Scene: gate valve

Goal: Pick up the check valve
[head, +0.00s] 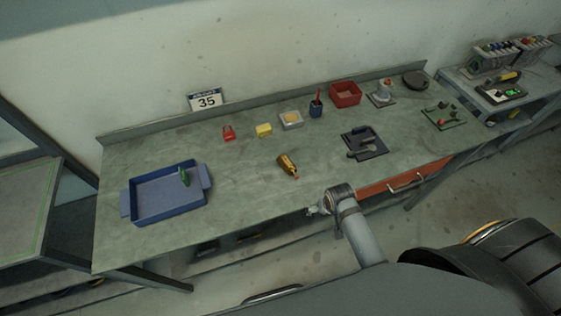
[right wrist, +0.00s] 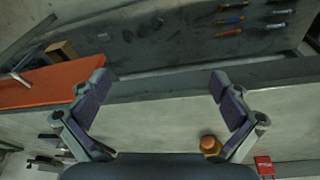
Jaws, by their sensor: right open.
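A brass, cylindrical fitting that looks like the check valve (head: 288,165) lies on its side near the middle of the green workbench (head: 240,178). A rounded orange-brown part (right wrist: 210,143) shows beside the right-hand finger in the right wrist view; it may be the same fitting, partly hidden. My right gripper (head: 316,209) is at the bench's front edge, in front of and slightly right of the brass fitting, apart from it. In the right wrist view the right gripper (right wrist: 162,87) has its fingers wide apart and nothing between them. My left gripper is not in view.
A blue tray (head: 135,211) with a green part (head: 184,177) stands at left. Behind the fitting are a red block (head: 228,132), a yellow block (head: 264,130) and a red bin (head: 345,99). A black board (head: 376,149) lies right. An orange-red drawer (head: 375,190) is below the edge.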

